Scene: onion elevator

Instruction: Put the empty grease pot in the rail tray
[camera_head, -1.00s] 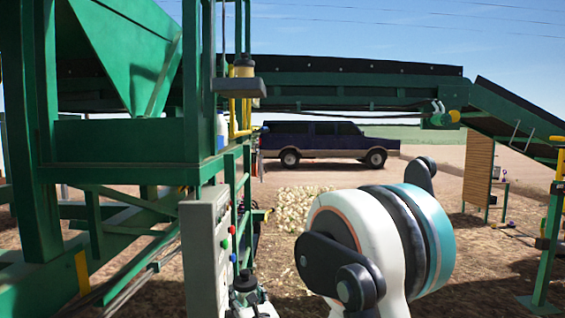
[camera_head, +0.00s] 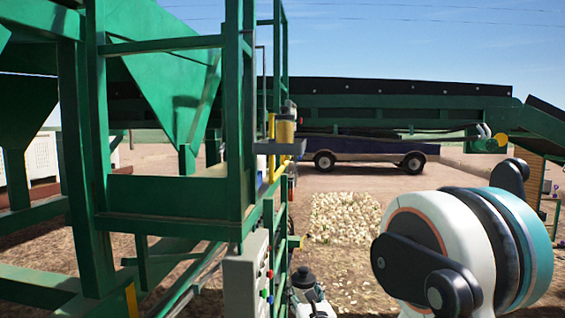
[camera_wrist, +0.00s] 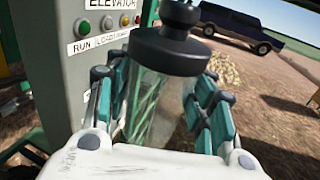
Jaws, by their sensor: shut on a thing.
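The empty grease pot (camera_wrist: 150,100) is a clear jar with a black lid, seen upright or slightly tilted in the wrist view. Green shapes show through its wall. My gripper (camera_wrist: 163,112) is shut on it, with fingers on both sides. In the head view the pot's black lid (camera_head: 303,277) and part of my gripper (camera_head: 312,303) show at the bottom edge; the rest is cut off. The rail tray (camera_head: 268,147) is a small grey shelf on the green frame, above and left of the pot in the picture. A yellowish pot (camera_head: 285,131) with a dark top stands at the tray.
A grey control box (camera_head: 243,283) with coloured buttons stands just left of my gripper; it also shows in the wrist view (camera_wrist: 65,75). Green frame posts (camera_head: 236,110) and yellow rails surround the tray's left side. Onions (camera_head: 345,217) lie on the ground beyond.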

